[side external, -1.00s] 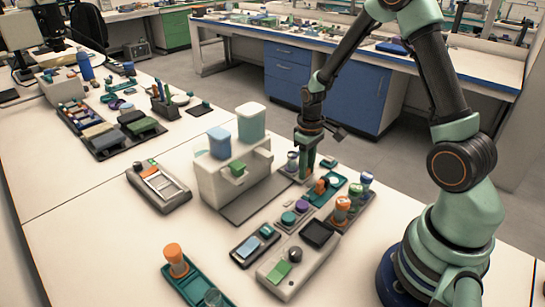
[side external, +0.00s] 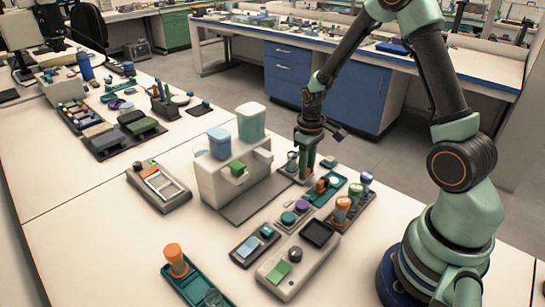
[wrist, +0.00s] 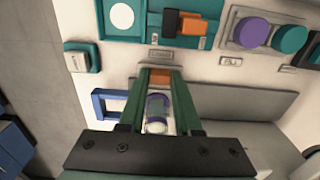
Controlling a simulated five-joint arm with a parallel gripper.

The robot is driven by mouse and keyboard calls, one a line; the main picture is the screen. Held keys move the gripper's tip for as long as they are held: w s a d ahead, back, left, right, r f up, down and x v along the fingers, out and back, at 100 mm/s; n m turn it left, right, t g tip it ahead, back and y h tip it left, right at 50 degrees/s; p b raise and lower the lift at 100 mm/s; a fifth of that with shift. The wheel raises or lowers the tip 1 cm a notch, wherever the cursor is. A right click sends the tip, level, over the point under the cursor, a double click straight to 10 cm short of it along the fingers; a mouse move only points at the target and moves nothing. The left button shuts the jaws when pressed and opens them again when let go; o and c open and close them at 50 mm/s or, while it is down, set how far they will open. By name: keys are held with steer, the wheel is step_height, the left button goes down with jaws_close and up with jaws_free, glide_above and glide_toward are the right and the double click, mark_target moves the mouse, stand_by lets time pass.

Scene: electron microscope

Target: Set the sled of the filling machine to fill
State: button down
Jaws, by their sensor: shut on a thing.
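The filling machine (side external: 212,186) is a white block with a blue and a green container on top and a grey base plate (side external: 248,203). Its far right end carries a small vial (side external: 292,163), beside my gripper (side external: 305,177). In the wrist view, my gripper (wrist: 158,78) is shut on a small orange block (wrist: 160,76), which looks like the sled's handle. The vial (wrist: 157,112), with a white end and purple band, shows between the fingers. A blue square frame (wrist: 102,105) lies left of it. Most of the sled is hidden by the gripper.
A teal tray with an orange piece (side external: 322,187), a rack of capped vials (side external: 352,203) and a pad with purple and teal knobs (side external: 294,213) stand close by. A grey device (side external: 160,186) sits left.

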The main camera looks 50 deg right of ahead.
steer(key=shift+a, duration=0.1)
steer(key=a, duration=1)
steer(key=shift+d, duration=0.1)
steer(key=c, duration=0.6)
jaws_free()
steer(key=shift+r, duration=0.15)
step_height(320, 180, up, 12)
